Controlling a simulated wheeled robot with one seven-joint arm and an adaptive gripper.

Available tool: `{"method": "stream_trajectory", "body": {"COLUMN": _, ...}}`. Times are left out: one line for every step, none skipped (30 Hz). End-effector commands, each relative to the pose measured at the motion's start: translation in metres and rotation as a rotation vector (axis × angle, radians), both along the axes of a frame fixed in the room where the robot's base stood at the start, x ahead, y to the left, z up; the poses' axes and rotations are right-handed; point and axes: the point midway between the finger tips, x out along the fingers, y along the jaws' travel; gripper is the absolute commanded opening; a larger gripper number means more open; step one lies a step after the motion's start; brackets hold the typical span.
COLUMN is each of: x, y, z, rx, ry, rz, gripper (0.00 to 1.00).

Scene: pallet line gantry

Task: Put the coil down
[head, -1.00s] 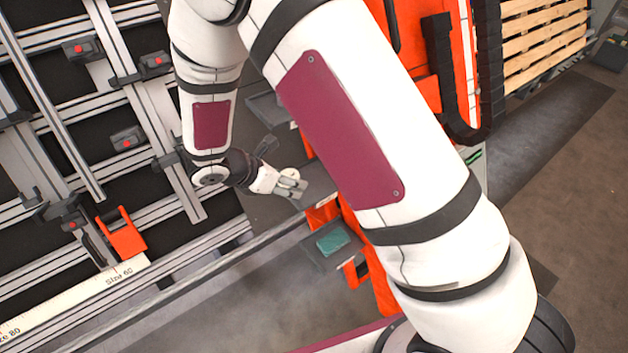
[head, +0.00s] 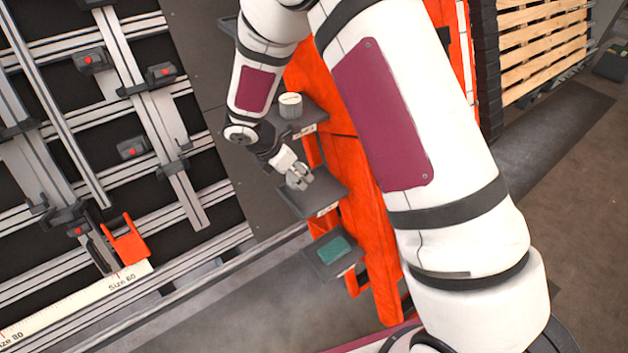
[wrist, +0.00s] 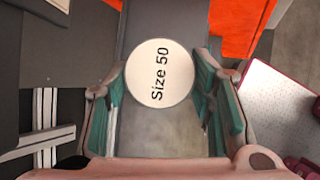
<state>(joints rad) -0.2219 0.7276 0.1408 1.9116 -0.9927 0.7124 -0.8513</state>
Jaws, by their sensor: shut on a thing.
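The coil (wrist: 160,73) shows in the wrist view as a pale round face marked "Size 50", between the two teal-padded fingers. My gripper (head: 299,179) is shut on it. In the head view the gripper is over the middle grey tray (head: 325,197) of an orange stand (head: 372,235). The coil is mostly hidden there by the fingers. I cannot tell whether its underside touches the tray.
A pale cylinder (head: 290,105) stands on the upper tray (head: 309,119). A teal item (head: 333,249) lies on the lower tray (head: 318,267). A rail frame with clamps (head: 160,73) and an orange bracket (head: 126,240) is at the left. Wooden slats (head: 543,50) stand at the back right.

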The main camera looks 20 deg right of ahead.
Motion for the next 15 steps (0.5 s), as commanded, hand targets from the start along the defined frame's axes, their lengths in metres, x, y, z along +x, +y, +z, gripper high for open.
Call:
{"method": "stream_trajectory", "body": {"x": 0.003, "y": -0.013, "z": 0.001, "rx": -0.002, "ry": 0.000, "rz": -0.005, "gripper": 0.11}}
{"method": "stream_trajectory", "body": {"x": 0.006, "y": -0.020, "z": 0.001, "rx": -0.002, "ry": -0.001, "rz": -0.004, "gripper": 0.11}}
{"method": "stream_trajectory", "body": {"x": 0.008, "y": -0.028, "z": 0.001, "rx": -0.001, "ry": -0.001, "rz": -0.005, "gripper": 0.11}}
{"method": "stream_trajectory", "body": {"x": 0.010, "y": -0.034, "z": 0.001, "rx": 0.000, "ry": -0.001, "rz": -0.004, "gripper": 0.11}}
{"method": "stream_trajectory", "body": {"x": 0.012, "y": -0.040, "z": 0.001, "rx": -0.001, "ry": -0.001, "rz": -0.004, "gripper": 0.11}}
{"method": "stream_trajectory", "body": {"x": 0.015, "y": -0.047, "z": 0.001, "rx": -0.001, "ry": -0.001, "rz": -0.004, "gripper": 0.11}}
{"method": "stream_trajectory", "body": {"x": 0.016, "y": -0.052, "z": 0.001, "rx": -0.002, "ry": -0.001, "rz": -0.003, "gripper": 0.11}}
{"method": "stream_trajectory", "body": {"x": 0.018, "y": -0.057, "z": 0.000, "rx": -0.001, "ry": 0.000, "rz": -0.002, "gripper": 0.11}}
{"method": "stream_trajectory", "body": {"x": 0.016, "y": -0.052, "z": -0.011, "rx": -0.001, "ry": 0.004, "rz": 0.003, "gripper": 0.11}}
{"method": "stream_trajectory", "body": {"x": 0.016, "y": -0.052, "z": -0.015, "rx": -0.002, "ry": 0.003, "rz": 0.003, "gripper": 0.11}}
{"method": "stream_trajectory", "body": {"x": 0.016, "y": -0.052, "z": -0.019, "rx": -0.002, "ry": 0.004, "rz": 0.003, "gripper": 0.11}}
{"method": "stream_trajectory", "body": {"x": 0.017, "y": -0.052, "z": -0.023, "rx": -0.002, "ry": 0.002, "rz": 0.003, "gripper": 0.11}}
{"method": "stream_trajectory", "body": {"x": 0.017, "y": -0.052, "z": -0.026, "rx": -0.002, "ry": 0.002, "rz": 0.002, "gripper": 0.11}}
{"method": "stream_trajectory", "body": {"x": 0.017, "y": -0.052, "z": -0.028, "rx": -0.002, "ry": 0.002, "rz": 0.002, "gripper": 0.11}}
{"method": "stream_trajectory", "body": {"x": 0.017, "y": -0.052, "z": -0.030, "rx": -0.002, "ry": 0.001, "rz": 0.001, "gripper": 0.11}}
